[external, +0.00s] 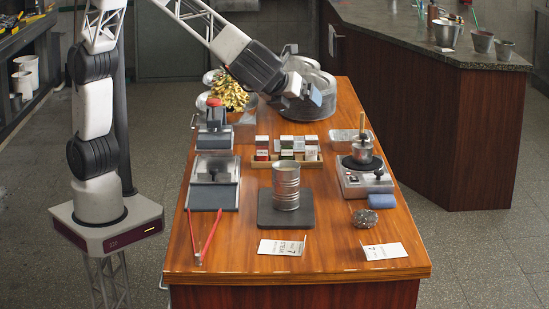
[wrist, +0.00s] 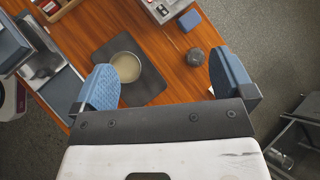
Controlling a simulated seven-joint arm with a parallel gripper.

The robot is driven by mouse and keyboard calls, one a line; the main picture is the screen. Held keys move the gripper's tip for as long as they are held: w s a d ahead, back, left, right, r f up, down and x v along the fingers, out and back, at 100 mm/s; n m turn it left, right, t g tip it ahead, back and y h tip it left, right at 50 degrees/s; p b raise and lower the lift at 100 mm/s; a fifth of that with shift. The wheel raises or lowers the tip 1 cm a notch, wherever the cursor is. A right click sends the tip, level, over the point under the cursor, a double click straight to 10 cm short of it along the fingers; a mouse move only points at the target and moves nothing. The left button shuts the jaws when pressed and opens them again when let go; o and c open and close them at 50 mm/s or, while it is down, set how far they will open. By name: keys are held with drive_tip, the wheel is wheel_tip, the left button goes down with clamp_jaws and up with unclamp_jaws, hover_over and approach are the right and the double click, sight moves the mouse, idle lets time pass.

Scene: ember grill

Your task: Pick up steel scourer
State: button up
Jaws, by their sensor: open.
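The steel scourer (external: 366,218) is a small round grey wiry ball on the wooden table, near its front right corner. In the wrist view the scourer (wrist: 195,56) appears as a dark ball below, just left of the right finger's tip. My gripper (external: 312,94) is raised over the rear of the table, well away from the scourer. Its blue-padded fingers (wrist: 165,82) are spread wide with nothing between them. Nothing hides the scourer in either view.
A blue sponge (external: 381,201) lies just behind the scourer, beside a grey appliance (external: 352,183). A tin can (external: 286,186) stands on a dark mat (external: 262,219) to the left. White cards (external: 384,251) and red tongs (external: 204,241) lie near the front edge.

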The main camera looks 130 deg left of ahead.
drive_tip(key=w+a+f+m+y, duration=0.1)
drive_tip(key=w+f+m+y, duration=0.15)
drive_tip(key=w, duration=0.55)
drive_tip(key=w+a+f+m+y, duration=0.1)
drive_tip(key=w+a+f+m, duration=0.15)
drive_tip(key=w, duration=0.45)
approach(364, 213)
drive_tip(key=shift+a+f+n, duration=0.2)
drive_tip(key=shift+a+f, duration=0.1)
drive_tip(key=shift+a, duration=0.3)
drive_tip(key=shift+a+f+n, duration=0.2)
drive_tip(key=shift+a+f, duration=0.15)
drive_tip(key=shift+a, duration=0.2)
drive_tip(key=shift+x, duration=1.3)
drive_tip(key=shift+a, duration=0.1)
drive_tip(key=shift+x, duration=2.5)
drive_tip(key=shift+r, duration=0.1)
